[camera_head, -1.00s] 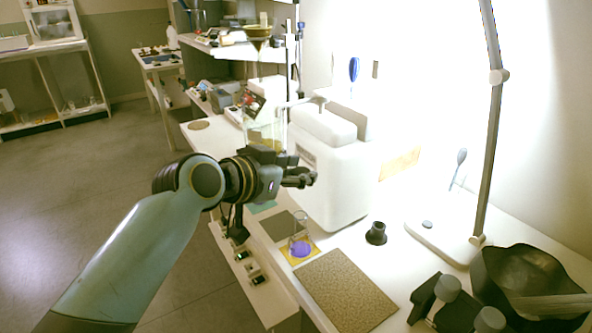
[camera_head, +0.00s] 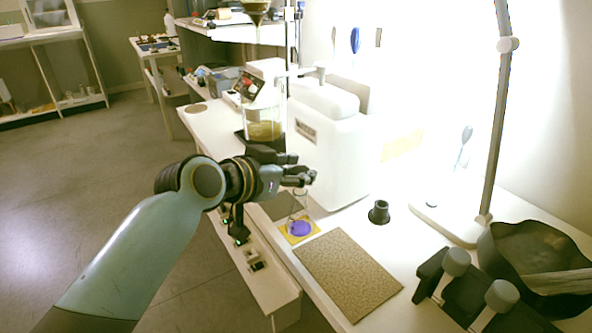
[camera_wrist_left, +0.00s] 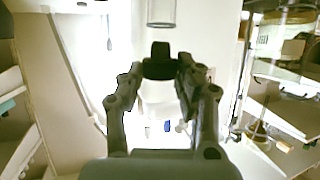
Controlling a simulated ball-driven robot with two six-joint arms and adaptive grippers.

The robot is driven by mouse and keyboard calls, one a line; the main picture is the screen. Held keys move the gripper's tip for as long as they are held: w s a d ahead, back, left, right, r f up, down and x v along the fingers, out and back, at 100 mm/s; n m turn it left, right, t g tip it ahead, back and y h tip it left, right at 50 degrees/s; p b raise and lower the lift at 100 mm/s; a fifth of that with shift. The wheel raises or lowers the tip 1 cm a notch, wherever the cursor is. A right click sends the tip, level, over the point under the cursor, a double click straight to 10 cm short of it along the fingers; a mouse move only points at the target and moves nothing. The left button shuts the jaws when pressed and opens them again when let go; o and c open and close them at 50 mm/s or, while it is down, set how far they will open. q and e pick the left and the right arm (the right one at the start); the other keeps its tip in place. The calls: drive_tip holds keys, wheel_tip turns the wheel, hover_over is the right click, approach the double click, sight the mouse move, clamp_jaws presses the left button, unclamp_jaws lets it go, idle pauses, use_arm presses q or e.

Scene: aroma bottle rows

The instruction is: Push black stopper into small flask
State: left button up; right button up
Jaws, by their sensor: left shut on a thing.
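The small flask (camera_head: 300,226) is clear glass with purple liquid at its bottom. It stands upright on a yellow mat in the head view. My left gripper (camera_head: 300,177) is just above and behind its mouth. In the left wrist view, the gripper (camera_wrist_left: 160,75) is shut on the black stopper (camera_wrist_left: 160,66), which has a narrow plug and a wider head. The plug points towards a clear glass rim (camera_wrist_left: 160,14), apparently the flask's, with a gap between. The stopper is hard to tell from the fingers in the head view. My right gripper is not in view.
A white machine (camera_head: 332,150) stands close behind the gripper. A black ring-like stand (camera_head: 379,212) is right of the flask. A speckled brown mat (camera_head: 347,275) lies in front. A black bin (camera_head: 535,255) and lamp post (camera_head: 498,130) are at right. A beaker (camera_head: 264,120) stands behind.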

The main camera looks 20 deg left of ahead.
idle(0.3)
use_arm(q)
drive_tip(key=shift+p, duration=0.3)
idle(0.5)
idle(0.5)
drive_tip(key=shift+f+b, duration=0.4)
drive_tip(key=shift+f, duration=0.3)
drive_tip(key=shift+f+b, duration=0.55)
drive_tip(key=shift+f, duration=0.15)
drive_tip(key=o, duration=1.1)
